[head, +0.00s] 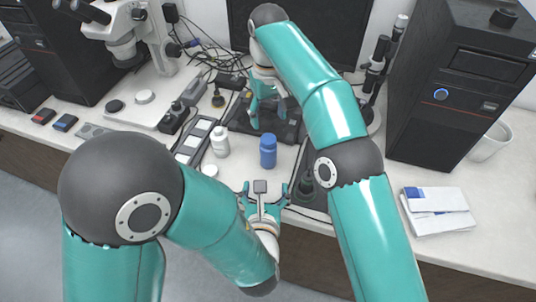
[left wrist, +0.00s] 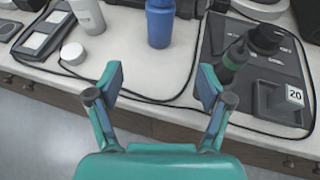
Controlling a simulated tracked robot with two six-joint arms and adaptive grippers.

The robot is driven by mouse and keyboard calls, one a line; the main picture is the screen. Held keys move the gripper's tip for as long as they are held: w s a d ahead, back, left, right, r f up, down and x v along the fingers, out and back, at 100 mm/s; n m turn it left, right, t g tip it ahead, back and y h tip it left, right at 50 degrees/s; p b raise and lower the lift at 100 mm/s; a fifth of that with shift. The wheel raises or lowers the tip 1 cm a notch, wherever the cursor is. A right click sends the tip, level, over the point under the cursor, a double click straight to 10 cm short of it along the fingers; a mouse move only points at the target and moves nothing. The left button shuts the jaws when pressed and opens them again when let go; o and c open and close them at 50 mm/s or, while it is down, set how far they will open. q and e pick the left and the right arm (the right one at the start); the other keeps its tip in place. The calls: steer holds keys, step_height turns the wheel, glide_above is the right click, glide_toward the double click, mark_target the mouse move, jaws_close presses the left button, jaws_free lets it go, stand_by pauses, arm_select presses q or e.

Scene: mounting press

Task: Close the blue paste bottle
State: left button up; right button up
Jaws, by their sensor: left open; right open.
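The blue bottle (head: 268,151) stands upright on the white bench; its base also shows in the left wrist view (left wrist: 160,27), top cut off. A white bottle (head: 219,141) stands to its left. A small round white lid (head: 210,170) lies on the bench in front of the white bottle, also in the left wrist view (left wrist: 73,53). My left gripper (head: 264,188) is open and empty at the bench's front edge, short of the blue bottle. My right gripper (head: 267,117) is open behind the blue bottle, apart from it, partly hidden by its own arm.
A dark mat (left wrist: 250,80) with a dark green-banded tool and a block marked 20 (left wrist: 294,95) lies right of my left gripper. A cable runs along the bench front. A microscope (head: 140,45), computer tower (head: 450,90) and papers (head: 437,210) stand further out.

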mark_target(268, 160)
arm_select(q)
steer(key=x, duration=1.6)
steer(key=shift+w+a+f, duration=0.1)
steer(key=shift+w, duration=0.15)
jaws_close()
